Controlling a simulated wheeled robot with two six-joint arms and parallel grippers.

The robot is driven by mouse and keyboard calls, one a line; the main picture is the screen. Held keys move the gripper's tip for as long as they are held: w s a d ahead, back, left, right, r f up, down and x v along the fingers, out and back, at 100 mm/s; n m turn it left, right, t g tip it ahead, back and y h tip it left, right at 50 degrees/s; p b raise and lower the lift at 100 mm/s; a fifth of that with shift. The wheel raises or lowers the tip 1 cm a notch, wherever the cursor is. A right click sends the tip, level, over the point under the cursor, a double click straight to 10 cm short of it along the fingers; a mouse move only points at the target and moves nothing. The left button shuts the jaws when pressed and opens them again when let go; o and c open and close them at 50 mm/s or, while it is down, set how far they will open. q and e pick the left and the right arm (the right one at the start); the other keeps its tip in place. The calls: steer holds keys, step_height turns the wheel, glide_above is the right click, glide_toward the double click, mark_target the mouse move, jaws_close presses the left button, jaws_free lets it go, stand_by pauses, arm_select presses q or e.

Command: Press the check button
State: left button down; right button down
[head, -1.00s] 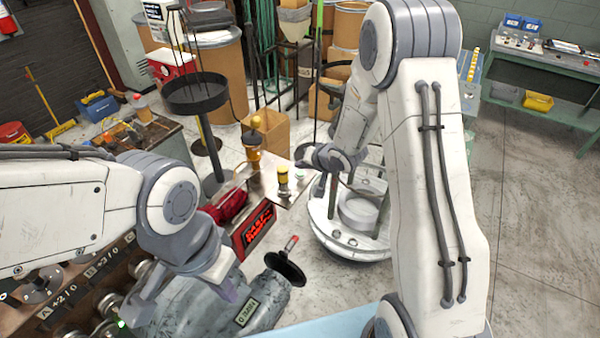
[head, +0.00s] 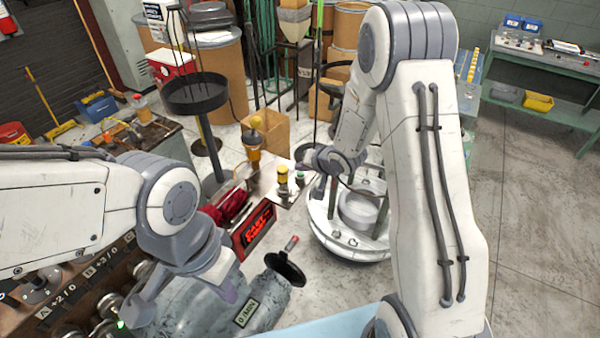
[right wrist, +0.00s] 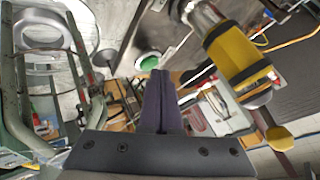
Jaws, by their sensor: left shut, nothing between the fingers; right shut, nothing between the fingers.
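The check button appears to be the round green button (right wrist: 148,62) in a pale ring on a metal plate in the right wrist view. It is a small green spot (head: 300,174) on the light plate in the head view. My right gripper (right wrist: 161,74) is shut and empty. Its fingertips are just below and right of the button in the wrist view; I cannot tell whether they touch it. The right gripper also shows beside the plate in the head view (head: 318,188). My left gripper (head: 228,291) is shut and empty above a grey mottled drum.
A yellow-banded cylinder (right wrist: 237,58) stands right of the button in the wrist view. A yellow-topped post (head: 283,175) is on the plate. A round white machine base (head: 345,240) lies below my right arm. A red-lettered sign (head: 257,225) is left of it.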

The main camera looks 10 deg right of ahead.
steer(key=shift+f, duration=0.4)
stand_by(0.3)
steer(key=shift+r+p, duration=0.7)
steer(key=shift+r, duration=0.1)
step_height(320, 180, up, 5)
steer(key=p, duration=0.5)
stand_by(0.3)
stand_by(0.5)
